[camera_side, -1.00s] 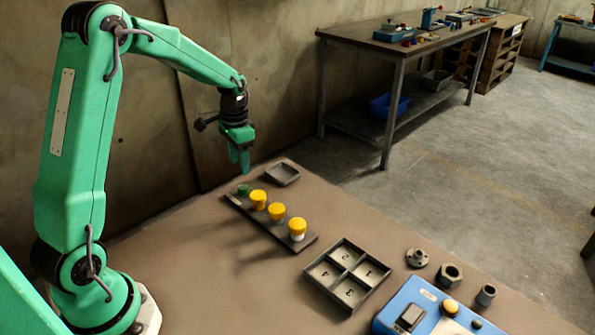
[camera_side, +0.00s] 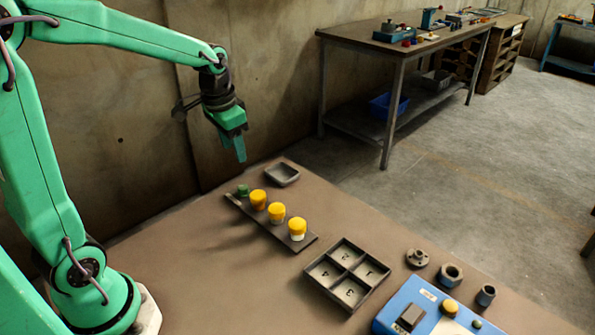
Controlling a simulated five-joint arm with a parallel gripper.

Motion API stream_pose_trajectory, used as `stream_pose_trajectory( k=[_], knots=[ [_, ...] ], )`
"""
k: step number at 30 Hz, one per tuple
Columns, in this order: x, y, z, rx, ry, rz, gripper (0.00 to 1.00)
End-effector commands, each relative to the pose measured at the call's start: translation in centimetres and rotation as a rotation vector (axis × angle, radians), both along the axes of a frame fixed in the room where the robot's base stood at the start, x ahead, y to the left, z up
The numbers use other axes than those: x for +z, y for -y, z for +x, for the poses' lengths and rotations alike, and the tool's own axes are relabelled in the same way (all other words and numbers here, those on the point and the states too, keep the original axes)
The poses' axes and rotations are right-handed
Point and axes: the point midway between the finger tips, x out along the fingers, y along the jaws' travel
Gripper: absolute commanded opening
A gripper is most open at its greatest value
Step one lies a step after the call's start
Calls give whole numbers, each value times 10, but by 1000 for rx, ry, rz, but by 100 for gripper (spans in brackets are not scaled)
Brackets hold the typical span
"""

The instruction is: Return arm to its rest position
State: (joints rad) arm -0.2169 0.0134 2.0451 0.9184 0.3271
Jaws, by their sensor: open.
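My gripper (camera_side: 240,155) hangs in the air above the far left part of the brown table (camera_side: 200,270), clear of everything on it. Its green fingers point down and slightly to the right, and nothing shows between them. One finger largely hides the other from this side. My arm reaches over from the left, with its elbow at the top left edge of the picture. A dark strip (camera_side: 246,211) below the gripper bears three yellow-capped pieces (camera_side: 276,212) and a small green piece (camera_side: 243,191) at its far end.
A small grey tray (camera_side: 283,174) sits at the table's far edge. A four-compartment tray (camera_side: 347,274), a blue box with a yellow button (camera_side: 450,308) and several metal parts (camera_side: 451,275) are to the right. A workbench (camera_side: 400,45) stands behind. The table's front left is clear.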

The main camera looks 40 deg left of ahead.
Motion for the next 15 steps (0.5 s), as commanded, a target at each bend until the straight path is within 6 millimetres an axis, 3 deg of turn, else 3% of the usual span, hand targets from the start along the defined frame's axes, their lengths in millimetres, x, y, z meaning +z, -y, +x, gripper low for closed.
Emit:
stream_pose_trajectory(
  k=[6, 15],
  knots=[
    [27, 24, -32, 20, 79, 1, 49],
    [48, 52, -77, 49, 179, -14, 49]
  ],
)
